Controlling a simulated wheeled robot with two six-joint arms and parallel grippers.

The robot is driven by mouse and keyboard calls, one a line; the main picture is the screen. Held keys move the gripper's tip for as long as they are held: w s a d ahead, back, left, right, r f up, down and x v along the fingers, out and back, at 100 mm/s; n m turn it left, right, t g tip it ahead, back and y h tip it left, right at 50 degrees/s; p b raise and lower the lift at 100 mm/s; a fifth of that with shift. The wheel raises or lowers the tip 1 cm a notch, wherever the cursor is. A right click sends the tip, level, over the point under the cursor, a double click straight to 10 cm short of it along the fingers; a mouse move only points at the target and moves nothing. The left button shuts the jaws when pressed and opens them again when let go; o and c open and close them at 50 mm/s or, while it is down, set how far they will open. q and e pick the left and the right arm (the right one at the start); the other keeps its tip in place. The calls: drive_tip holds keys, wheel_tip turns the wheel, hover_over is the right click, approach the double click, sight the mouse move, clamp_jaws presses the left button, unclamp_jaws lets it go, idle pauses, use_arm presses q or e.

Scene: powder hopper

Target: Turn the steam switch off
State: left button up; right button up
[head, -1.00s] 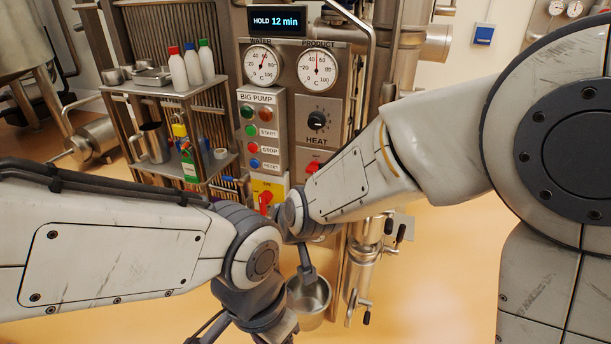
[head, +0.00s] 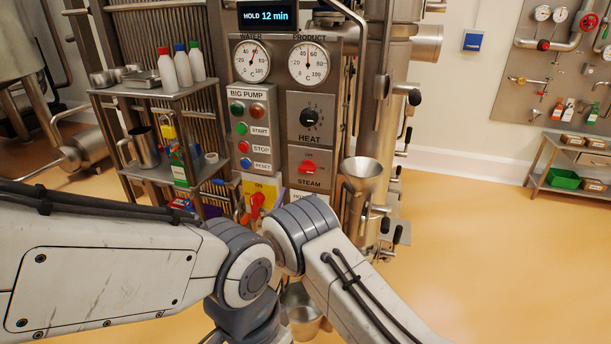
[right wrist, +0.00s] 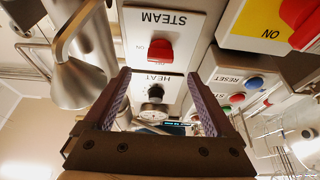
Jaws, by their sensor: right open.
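The steam switch (head: 308,167) is a red handle on a grey plate labelled STEAM, below the HEAT knob, with small markings around it. In the head view the handle lies roughly level. The switch also shows upside down in the right wrist view (right wrist: 160,50). My right gripper (right wrist: 160,77) is open and empty, its two fingers framing the STEAM and HEAT plates, with the red handle beyond the fingertips.
A metal funnel (head: 362,175) stands just right of the steam plate and shows in the right wrist view (right wrist: 78,85). A yellow plate with a red switch (head: 257,203) is lower left. A bottle shelf (head: 165,93) is left. Open floor (head: 470,250) lies right.

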sight(307, 169)
drive_tip(key=p+x, duration=0.1)
drive_tip(key=x, duration=0.7)
drive_tip(key=shift+w+r, duration=0.15)
drive_tip(key=shift+w, duration=0.2)
drive_tip(key=shift+d, duration=0.1)
drive_tip(key=c, duration=1.4)
